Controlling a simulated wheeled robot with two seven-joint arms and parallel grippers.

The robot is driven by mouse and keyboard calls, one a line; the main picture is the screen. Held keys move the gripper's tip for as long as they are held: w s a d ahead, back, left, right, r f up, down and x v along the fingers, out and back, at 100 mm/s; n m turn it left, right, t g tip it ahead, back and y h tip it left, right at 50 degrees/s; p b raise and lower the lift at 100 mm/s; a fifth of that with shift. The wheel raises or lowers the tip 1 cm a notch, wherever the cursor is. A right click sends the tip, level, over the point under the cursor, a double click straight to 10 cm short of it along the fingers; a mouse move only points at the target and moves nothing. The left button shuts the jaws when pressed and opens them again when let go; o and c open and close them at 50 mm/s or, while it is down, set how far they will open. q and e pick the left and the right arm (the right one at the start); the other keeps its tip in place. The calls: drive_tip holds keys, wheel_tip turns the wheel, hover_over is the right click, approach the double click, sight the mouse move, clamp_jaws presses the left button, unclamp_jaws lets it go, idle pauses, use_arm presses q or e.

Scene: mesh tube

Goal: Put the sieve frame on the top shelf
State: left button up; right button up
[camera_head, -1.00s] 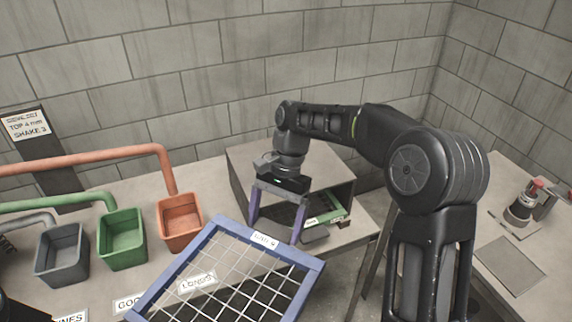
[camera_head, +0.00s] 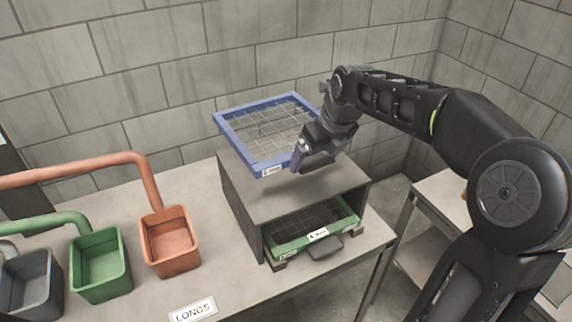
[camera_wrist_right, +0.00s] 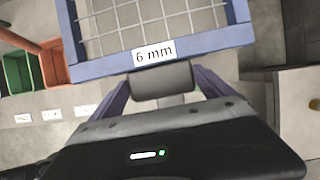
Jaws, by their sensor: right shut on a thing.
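The sieve frame (camera_head: 240,148) is a blue square rim around a wire mesh, with a "6 mm" label that reads in the right wrist view (camera_wrist_right: 154,54). It is over the top of the grey shelf unit (camera_head: 232,200), roughly level, overlapping its back left part. It looks raised above that surface, but I cannot tell the gap exactly. My right gripper (camera_head: 303,158) is shut on the frame's dark grey handle (camera_wrist_right: 163,80), with a purple finger on each side. My left gripper is not in view.
A green-framed sieve (camera_head: 290,243) with a dark handle sits in the unit's lower opening. Orange (camera_head: 170,243), green (camera_head: 100,265) and grey bins stand on the bench at left under pipes. A block wall (camera_head: 180,70) is close behind. A side table (camera_head: 425,225) stands at right.

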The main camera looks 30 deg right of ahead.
drive_tip(key=shift+w+d+r+m, duration=0.15)
drive_tip(key=shift+d+r+m, duration=0.05)
drive_tip(key=shift+r+m, duration=0.1)
hover_over(311, 191)
drive_tip(key=s, duration=0.1)
drive_tip(key=shift+s+a+f, duration=0.1)
drive_tip(key=shift+f, duration=1.5)
drive_tip(key=shift+s+f, duration=0.1)
drive_tip(key=shift+f, duration=1.6)
drive_tip(key=shift+f+p, duration=0.4)
drive_tip(key=shift+f, duration=1.4)
drive_tip(key=o, duration=1.8)
drive_tip(key=shift+s+f, duration=0.15)
